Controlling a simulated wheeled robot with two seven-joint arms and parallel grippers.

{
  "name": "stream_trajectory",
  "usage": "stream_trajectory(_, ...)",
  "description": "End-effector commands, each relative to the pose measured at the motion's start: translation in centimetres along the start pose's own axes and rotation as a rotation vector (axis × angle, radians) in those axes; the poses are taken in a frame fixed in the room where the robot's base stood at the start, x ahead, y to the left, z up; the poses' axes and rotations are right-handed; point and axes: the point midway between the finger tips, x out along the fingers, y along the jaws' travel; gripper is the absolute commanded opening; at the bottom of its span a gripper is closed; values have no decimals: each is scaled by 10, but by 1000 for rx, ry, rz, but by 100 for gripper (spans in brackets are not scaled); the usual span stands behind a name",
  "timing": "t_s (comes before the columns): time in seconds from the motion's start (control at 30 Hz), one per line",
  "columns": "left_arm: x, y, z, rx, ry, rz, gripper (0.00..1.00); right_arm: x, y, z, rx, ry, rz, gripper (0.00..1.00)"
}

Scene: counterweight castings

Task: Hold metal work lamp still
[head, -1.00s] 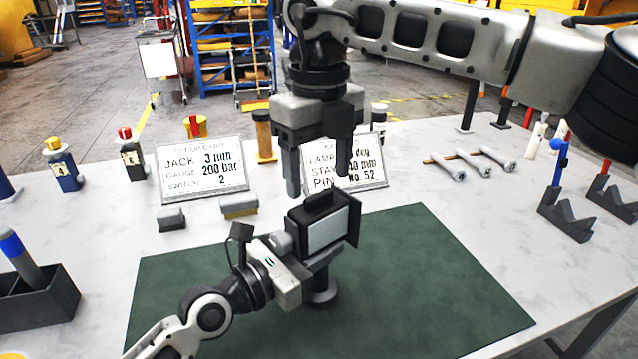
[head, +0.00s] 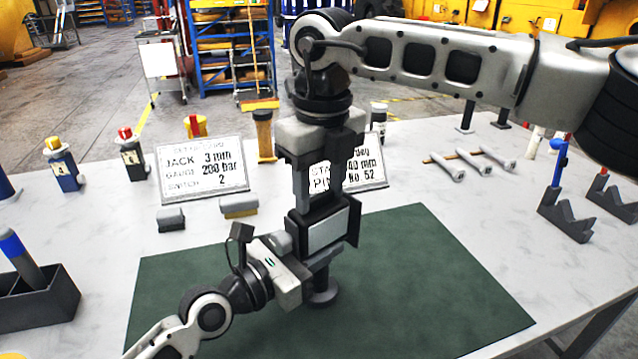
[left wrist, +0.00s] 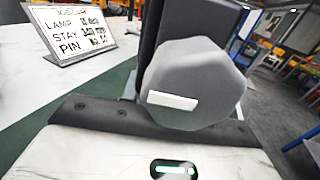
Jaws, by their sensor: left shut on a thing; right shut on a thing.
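The metal work lamp (head: 325,234) stands upright on the green mat (head: 430,270), with a dark housing, a pale front panel and a round dark foot. My left gripper (head: 322,262) comes in from the lower left and is shut on the lamp's stem just below the housing. My right gripper (head: 319,200) points straight down from above and is shut on the top of the lamp, where its fingers hide the handle. In the left wrist view a grey faceted round part (left wrist: 195,85) with a white strip fills the middle, close in front of the gripper; the fingertips are hidden there.
Two printed signs, a left one (head: 203,170) and a right one (head: 365,170) partly covered by my right gripper, stand behind the mat. A dark bin (head: 40,305) is at left, notched dark blocks (head: 565,220) at right. The mat's right side is clear.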

Motion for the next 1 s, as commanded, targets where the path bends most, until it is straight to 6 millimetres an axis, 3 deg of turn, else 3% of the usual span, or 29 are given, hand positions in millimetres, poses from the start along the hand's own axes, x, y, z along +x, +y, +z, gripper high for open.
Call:
stream_trajectory(0.3,0,0,-1,0,3,-1,0,2,-2,-13,1,-189,-2,22)
stream_trajectory(0.7,0,0,-1,0,3,-1,0,2,-2,-14,3,-223,-2,22)
stream_trajectory(0.73,0,0,-1,0,3,0,0,2,-2,-14,3,-223,-2,51)
stream_trajectory(0.8,0,0,-1,0,3,0,0,2,-2,-14,3,-223,-2,67)
stream_trajectory(1.0,0,0,-1,0,3,-1,0,2,-1,-14,1,-222,-1,67)
